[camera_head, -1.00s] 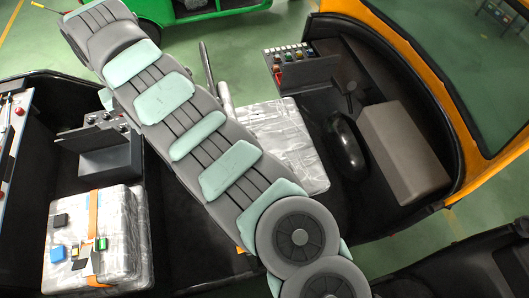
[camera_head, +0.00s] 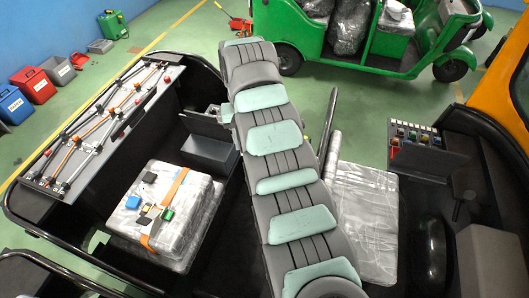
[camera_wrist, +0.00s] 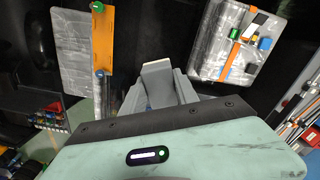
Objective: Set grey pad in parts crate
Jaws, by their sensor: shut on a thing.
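In the wrist view my gripper (camera_wrist: 157,88) points away from the camera, its grey fingers closed together. A small pale grey piece (camera_wrist: 157,66) shows between the fingertips, which I take for the grey pad; most of it is hidden by the fingers. In the head view my arm hides the gripper and the pad. Several bins stand on the floor at far left, among them a blue bin (camera_head: 13,104), a red bin (camera_head: 33,84) and a grey bin (camera_head: 100,46). Their labels are too small to read, so I cannot tell which is the parts crate.
A foil-wrapped seat (camera_head: 186,246) with an orange strap carries several small blocks, including a blue one (camera_head: 132,202) and a green one (camera_head: 167,215). A rod rack (camera_head: 105,120) lies beyond it. A second wrapped seat (camera_head: 365,215) is right of my arm. A green rickshaw (camera_head: 300,40) stands behind.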

